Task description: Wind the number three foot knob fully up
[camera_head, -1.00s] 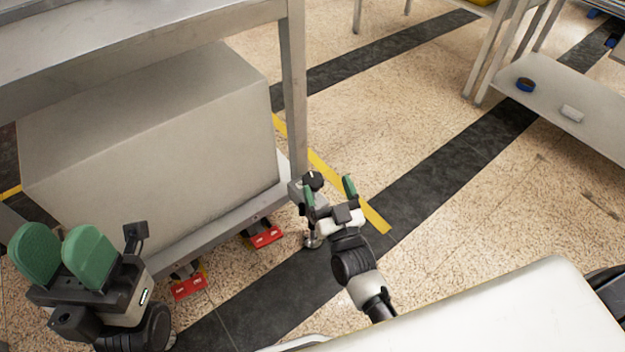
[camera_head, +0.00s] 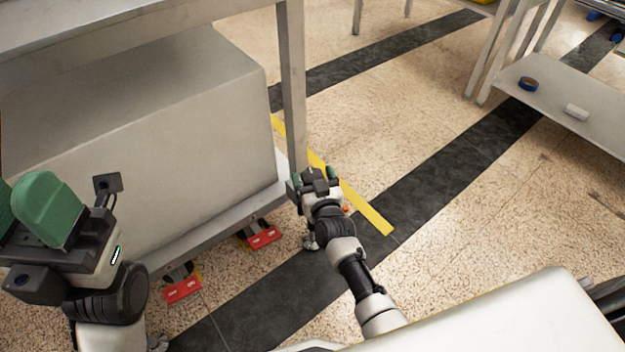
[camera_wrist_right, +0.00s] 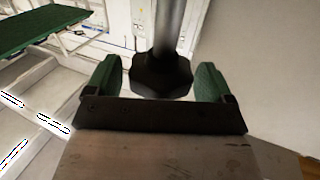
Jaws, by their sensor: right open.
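In the right wrist view a black lobed knob (camera_wrist_right: 162,76) on a grey round stem (camera_wrist_right: 168,25) sits between the two green fingers of my right gripper (camera_wrist_right: 158,82). The fingers are open, one on each side of the knob, with a visible gap on both sides. In the head view my right gripper (camera_head: 315,177) is at the front corner of the steel frame, by its leg, and hides the knob. No number can be read on it. My left gripper (camera_head: 14,210) is at the left edge, cut off by the frame, its green fingers apart and empty.
A large grey box (camera_head: 150,140) rests on the frame's low shelf (camera_head: 215,222), beside the upright leg (camera_head: 292,90). Red pedals (camera_head: 265,238) show at casters below. Open speckled floor with dark bands lies to the right. A pale surface (camera_head: 500,320) fills the lower right.

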